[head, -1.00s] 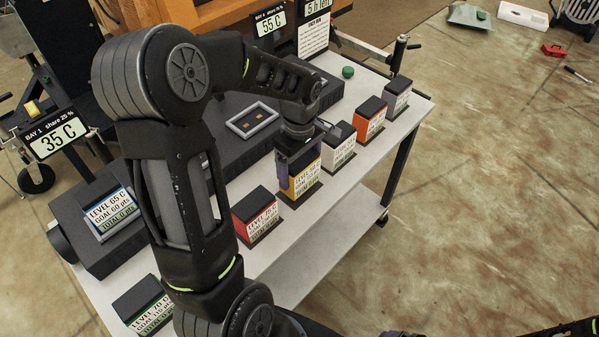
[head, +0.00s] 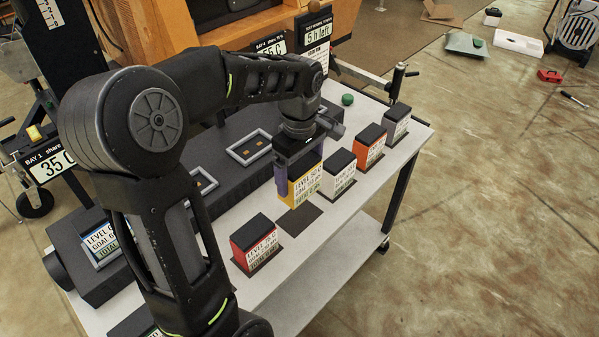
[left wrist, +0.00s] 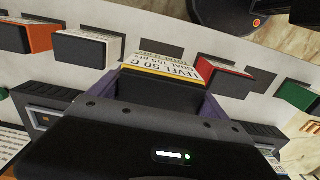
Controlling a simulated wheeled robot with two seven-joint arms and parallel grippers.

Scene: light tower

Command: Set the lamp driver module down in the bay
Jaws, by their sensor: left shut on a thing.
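The bays are in the long dark housing behind: a framed bay (head: 236,155) is empty of any module, and another frame (head: 203,181) is partly hidden by my arm. My right gripper is out of view.
A red module (head: 255,243) stands to the left on the white table (head: 335,232). White (head: 340,175), orange (head: 370,146) and grey-white (head: 396,122) modules stand in line to the right. A green knob (head: 347,99) and display signs (head: 316,42) are behind.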

